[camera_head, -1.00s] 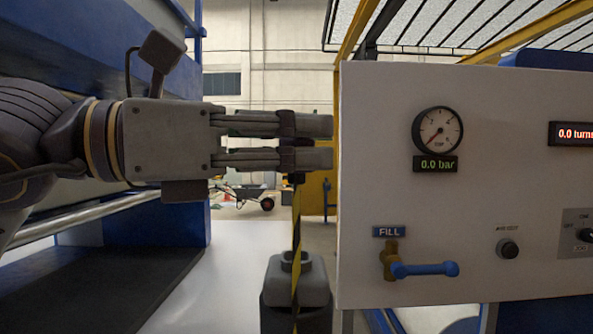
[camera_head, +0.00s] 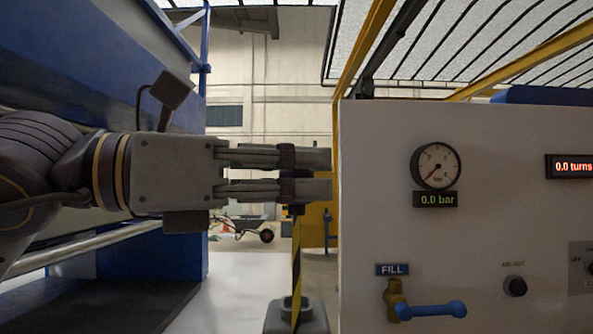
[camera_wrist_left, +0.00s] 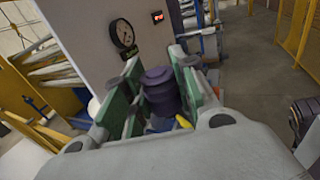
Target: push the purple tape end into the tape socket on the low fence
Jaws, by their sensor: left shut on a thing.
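My left gripper (camera_head: 326,174) comes in from the left in the head view, its fingers level and pointing right. It is shut on the purple tape end (camera_wrist_left: 160,90), which shows between the green-lined fingers in the left wrist view. In the head view the fingers mostly hide this piece. A yellow-and-black striped tape (camera_head: 297,245) hangs straight down below the fingers. It meets a dark grey block (camera_head: 311,320) with an opening in its top; I cannot tell whether this is the tape socket. No low fence can be made out. My right gripper is out of view.
A pale panel (camera_head: 480,240) stands close right of the fingertips, with a gauge (camera_head: 436,165) and a blue-handled fill valve (camera_head: 430,311). A blue machine (camera_head: 85,50) stands behind my left arm. A wheelbarrow (camera_head: 245,228) is far back.

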